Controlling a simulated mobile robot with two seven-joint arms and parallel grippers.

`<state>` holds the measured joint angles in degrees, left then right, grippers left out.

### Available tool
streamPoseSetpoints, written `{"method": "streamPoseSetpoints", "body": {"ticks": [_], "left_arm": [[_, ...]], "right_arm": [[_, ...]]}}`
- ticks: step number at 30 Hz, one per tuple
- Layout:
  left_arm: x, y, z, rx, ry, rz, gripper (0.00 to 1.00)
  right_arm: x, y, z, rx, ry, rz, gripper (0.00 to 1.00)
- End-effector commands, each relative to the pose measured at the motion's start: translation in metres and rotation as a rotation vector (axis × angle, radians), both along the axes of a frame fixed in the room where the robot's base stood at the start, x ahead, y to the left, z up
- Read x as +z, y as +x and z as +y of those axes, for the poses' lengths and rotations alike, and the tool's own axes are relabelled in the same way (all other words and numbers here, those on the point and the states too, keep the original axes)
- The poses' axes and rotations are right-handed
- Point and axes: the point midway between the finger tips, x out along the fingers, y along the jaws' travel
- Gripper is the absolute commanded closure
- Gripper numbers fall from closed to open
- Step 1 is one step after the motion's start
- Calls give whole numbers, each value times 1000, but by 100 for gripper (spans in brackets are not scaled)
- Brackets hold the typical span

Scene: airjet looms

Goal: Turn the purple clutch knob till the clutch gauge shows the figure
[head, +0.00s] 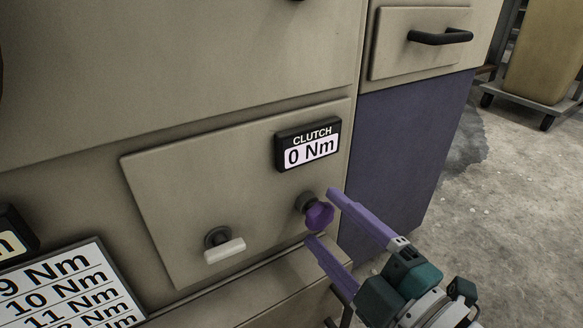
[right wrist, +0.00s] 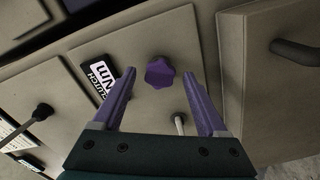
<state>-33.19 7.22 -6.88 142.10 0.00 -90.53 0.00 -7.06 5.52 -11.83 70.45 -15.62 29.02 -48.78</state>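The purple clutch knob (head: 319,215) sticks out of a beige panel, below the clutch gauge (head: 308,145), which reads 0 Nm. My right gripper (head: 325,215) is open, its two purple fingers on either side of the knob in the head view. In the right wrist view the knob (right wrist: 159,73) shows between the fingers (right wrist: 160,85) and a little beyond their tips, with clear space on both sides. The gauge (right wrist: 101,77) is left of the knob there, partly hidden by a finger. My left gripper is not in view.
A white-handled lever (head: 225,250) sits on the same panel, left of the knob. A printed list of Nm figures (head: 68,288) is at the lower left. A black drawer handle (head: 440,37) is at the upper right. Open concrete floor lies to the right.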

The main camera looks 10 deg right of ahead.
Motion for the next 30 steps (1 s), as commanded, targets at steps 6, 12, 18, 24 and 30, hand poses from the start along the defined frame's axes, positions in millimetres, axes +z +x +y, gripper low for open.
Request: {"method": "streamPoseSetpoints", "body": {"ticks": [6,12,18,24,30], "left_arm": [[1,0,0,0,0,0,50],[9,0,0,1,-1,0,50],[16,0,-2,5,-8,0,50],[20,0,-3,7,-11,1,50],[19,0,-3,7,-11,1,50]], "right_arm": [[0,-1,0,0,2,1,25],[1,-18,-7,-1,2,3,25],[1,-39,-14,0,2,4,25],[1,-54,-20,-1,3,1,25],[0,-57,-21,0,3,1,25]]}}
